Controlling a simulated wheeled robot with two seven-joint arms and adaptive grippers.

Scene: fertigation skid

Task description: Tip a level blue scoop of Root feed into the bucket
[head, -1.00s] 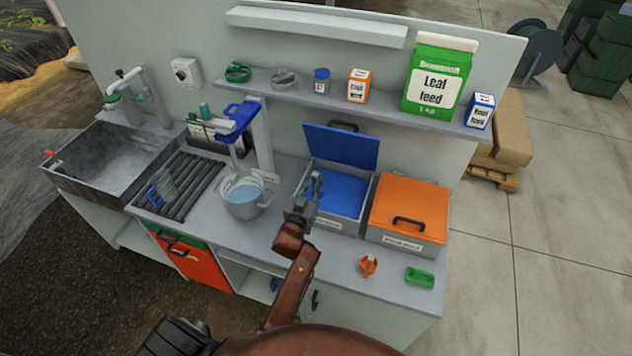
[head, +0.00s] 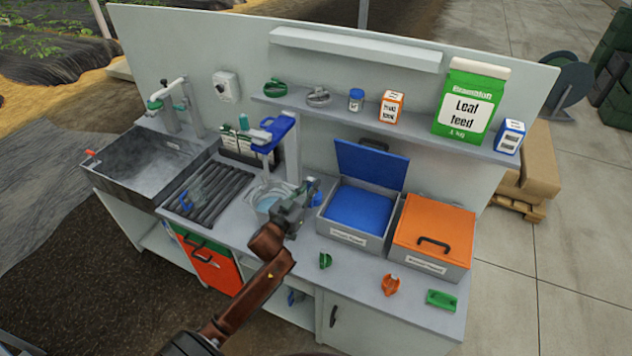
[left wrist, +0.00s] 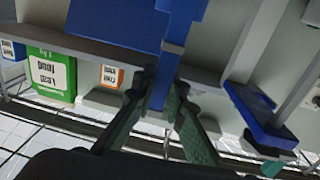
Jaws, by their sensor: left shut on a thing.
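My left gripper (head: 303,202) is shut on the handle of the blue scoop (head: 314,187), between the bucket and the blue-lidded bin. The left wrist view shows the blue handle (left wrist: 158,92) between the two fingers. The scoop's contents and whether it is level cannot be seen. The clear bucket (head: 257,192) stands on the counter, partly hidden behind my gripper, with bluish liquid in it. The grey bin (head: 345,238) has its blue lid (head: 370,165) open and blue feed (head: 358,208) inside; its label is unreadable. My right gripper is not in view.
A grey post with a blue head (head: 272,134) stands by the bucket. The orange-lidded bin (head: 435,228) is shut. Green (head: 325,261) and orange (head: 390,285) scoops and a green item (head: 441,299) lie at the counter front. The shelf (head: 400,125) holds cartons.

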